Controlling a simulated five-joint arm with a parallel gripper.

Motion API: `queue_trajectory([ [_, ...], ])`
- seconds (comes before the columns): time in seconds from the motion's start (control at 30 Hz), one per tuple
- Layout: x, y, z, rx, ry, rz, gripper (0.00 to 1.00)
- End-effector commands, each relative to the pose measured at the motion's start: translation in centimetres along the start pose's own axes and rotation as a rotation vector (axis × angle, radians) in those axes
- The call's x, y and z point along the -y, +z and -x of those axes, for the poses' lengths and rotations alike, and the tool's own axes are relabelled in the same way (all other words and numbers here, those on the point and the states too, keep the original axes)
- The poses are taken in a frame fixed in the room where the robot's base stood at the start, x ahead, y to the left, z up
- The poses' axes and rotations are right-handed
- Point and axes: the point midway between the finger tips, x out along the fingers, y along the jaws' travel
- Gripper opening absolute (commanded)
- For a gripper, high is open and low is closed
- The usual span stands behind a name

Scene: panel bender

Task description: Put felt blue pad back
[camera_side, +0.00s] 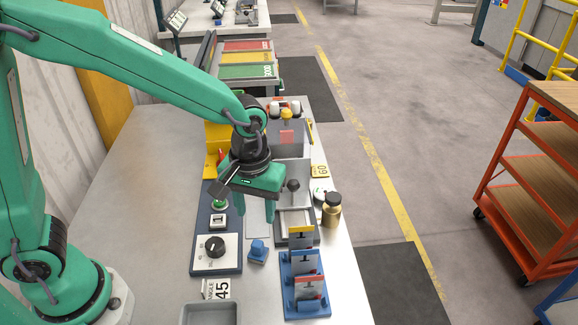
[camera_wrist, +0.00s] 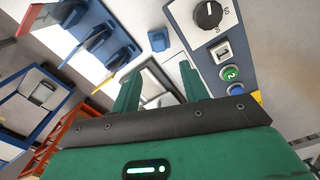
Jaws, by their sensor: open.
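A small blue block with a raised grip on top (camera_side: 258,251), which seems to be the felt pad, sits on the grey bench between the dial panel and the blue rack. It also shows in the wrist view (camera_wrist: 158,41), beyond my fingertips. My gripper (camera_side: 256,214) is above the bench, farther back than the block, with its fingers apart and nothing between them. In the wrist view the two green fingers (camera_wrist: 158,76) are spread. The felt underside of the block is hidden.
A blue rack (camera_side: 303,311) holding upright plates stands right of the block. A panel with a black dial (camera_side: 214,246) lies to the left. A brass bottle (camera_side: 332,210) stands near the right edge. A card marked 45 (camera_side: 217,289) and a grey tray (camera_side: 209,313) are at the front.

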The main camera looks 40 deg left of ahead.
Motion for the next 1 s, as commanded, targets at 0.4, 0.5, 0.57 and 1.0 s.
queue_trajectory([
  [0.4,0.0,0.0,0.6,0.000,0.000,0.000,0.44],
  [0.5,0.0,0.0,0.6,0.000,0.000,0.000,0.44],
  [0.57,0.0,0.0,0.6,0.000,0.000,0.000,0.44],
  [1.0,1.8,-0.3,2.7,-0.036,0.034,-0.032,0.44],
])
